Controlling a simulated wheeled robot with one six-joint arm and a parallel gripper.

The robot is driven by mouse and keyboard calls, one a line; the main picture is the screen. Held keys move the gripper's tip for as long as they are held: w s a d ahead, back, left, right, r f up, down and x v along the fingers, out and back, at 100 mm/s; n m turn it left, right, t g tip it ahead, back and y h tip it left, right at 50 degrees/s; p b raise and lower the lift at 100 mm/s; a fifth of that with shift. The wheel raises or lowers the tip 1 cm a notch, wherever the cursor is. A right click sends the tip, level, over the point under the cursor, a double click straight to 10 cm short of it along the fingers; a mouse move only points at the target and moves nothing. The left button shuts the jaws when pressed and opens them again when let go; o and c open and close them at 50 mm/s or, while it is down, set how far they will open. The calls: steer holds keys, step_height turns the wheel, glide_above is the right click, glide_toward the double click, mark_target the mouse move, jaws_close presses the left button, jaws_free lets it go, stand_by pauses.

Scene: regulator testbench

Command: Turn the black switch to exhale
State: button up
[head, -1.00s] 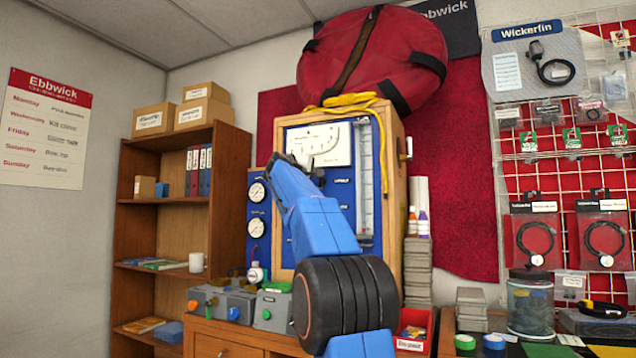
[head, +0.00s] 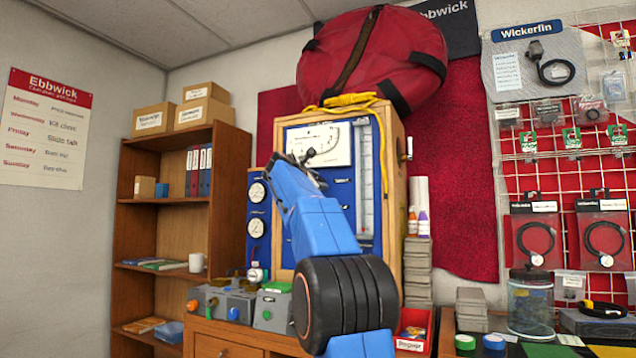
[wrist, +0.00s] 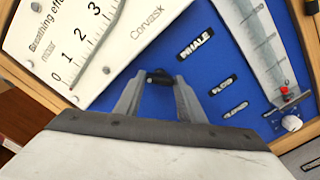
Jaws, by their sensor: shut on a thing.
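The black switch (wrist: 160,77) is a small dark bar on the blue panel (wrist: 140,60), seen in the wrist view just below the white dial plate. My gripper (wrist: 157,86) is shut on it, one grey finger at each side. An INHALE label (wrist: 195,44) sits to the upper right of the switch. Two smaller labels lie lower right, one seeming to read FLOW (wrist: 222,86); the other is too blurred to read. No exhale label can be made out. In the head view my gripper (head: 309,160) is at the panel below the dial, and my arm hides the switch.
The wooden-framed test bench (head: 396,150) carries a yellow cord and a red bag (head: 375,50) on top. Two gauges (head: 257,192) are left of my arm. A clear flow tube (wrist: 250,45) with a white knob (wrist: 291,123) is to the right in the wrist view. Grey boxes (head: 235,300) stand below.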

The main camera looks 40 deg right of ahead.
steer(key=shift+f+n, duration=0.1)
steer(key=shift+n, duration=0.4)
steer(key=o, duration=1)
steer(key=shift+o, duration=0.2)
steer(key=shift+a, duration=0.15)
steer(key=v, duration=1.7)
steer(key=shift+a, duration=0.1)
